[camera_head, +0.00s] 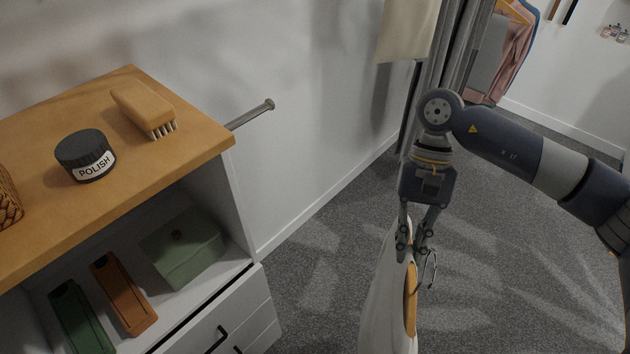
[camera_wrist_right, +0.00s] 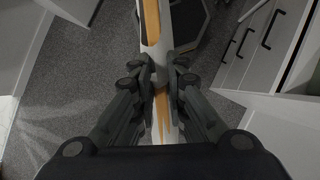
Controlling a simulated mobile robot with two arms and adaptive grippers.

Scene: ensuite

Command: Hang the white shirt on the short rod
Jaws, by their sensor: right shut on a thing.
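The white shirt (camera_head: 377,310) hangs on a wooden hanger (camera_head: 410,298) below my right gripper (camera_head: 415,245). My right gripper is shut on the hanger near its top, and the metal hook (camera_head: 432,268) sticks out to the right of the fingers. In the right wrist view the fingers (camera_wrist_right: 161,88) close on the hanger (camera_wrist_right: 153,22) with the white shirt (camera_wrist_right: 165,52) around it. The short rod (camera_head: 250,115) is a metal peg by the cabinet top, up and left of the gripper and apart from it. My left gripper is not in view.
A wooden-topped cabinet (camera_head: 215,140) at left holds a brush (camera_head: 142,105) and a polish tin (camera_head: 85,157). Its shelf holds a green box (camera_head: 183,247). Beige cloth (camera_head: 405,30) and grey curtain (camera_head: 455,50) hang at the back. Carpet between cabinet and arm is clear.

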